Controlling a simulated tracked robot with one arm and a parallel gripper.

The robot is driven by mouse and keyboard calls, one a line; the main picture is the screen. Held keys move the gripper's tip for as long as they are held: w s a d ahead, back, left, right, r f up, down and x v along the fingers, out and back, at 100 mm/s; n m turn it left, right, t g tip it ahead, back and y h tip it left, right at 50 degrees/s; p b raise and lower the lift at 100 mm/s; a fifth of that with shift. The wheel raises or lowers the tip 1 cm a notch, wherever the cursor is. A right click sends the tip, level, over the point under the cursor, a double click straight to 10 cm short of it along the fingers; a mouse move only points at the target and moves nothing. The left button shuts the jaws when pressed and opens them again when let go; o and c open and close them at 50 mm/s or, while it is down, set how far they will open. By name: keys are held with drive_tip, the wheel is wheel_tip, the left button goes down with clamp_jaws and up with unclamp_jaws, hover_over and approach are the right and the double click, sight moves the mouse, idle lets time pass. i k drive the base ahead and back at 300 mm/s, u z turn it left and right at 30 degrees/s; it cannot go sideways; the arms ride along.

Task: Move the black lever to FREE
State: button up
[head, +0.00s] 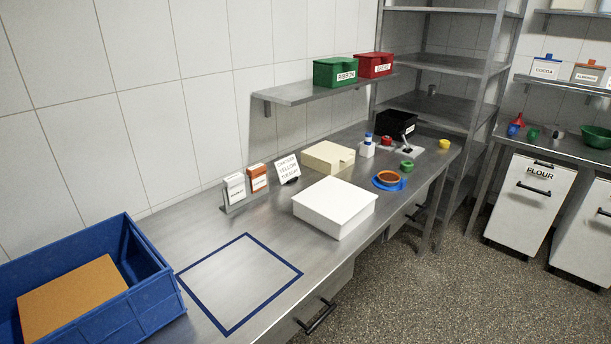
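A small device with a thin dark lever (405,140) stands far back on the metal table, in front of a black box. Its pale base (408,150) is small in the picture. I cannot read any FREE marking on it, nor tell which position the lever is in. My gripper is not in view.
A wall shelf (300,92) overhangs the back. The blue-outlined square is empty.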

sight(400, 134)
drive_tip(key=u, duration=0.15)
drive_tip(key=i, duration=0.9)
drive_tip(key=z, duration=0.1)
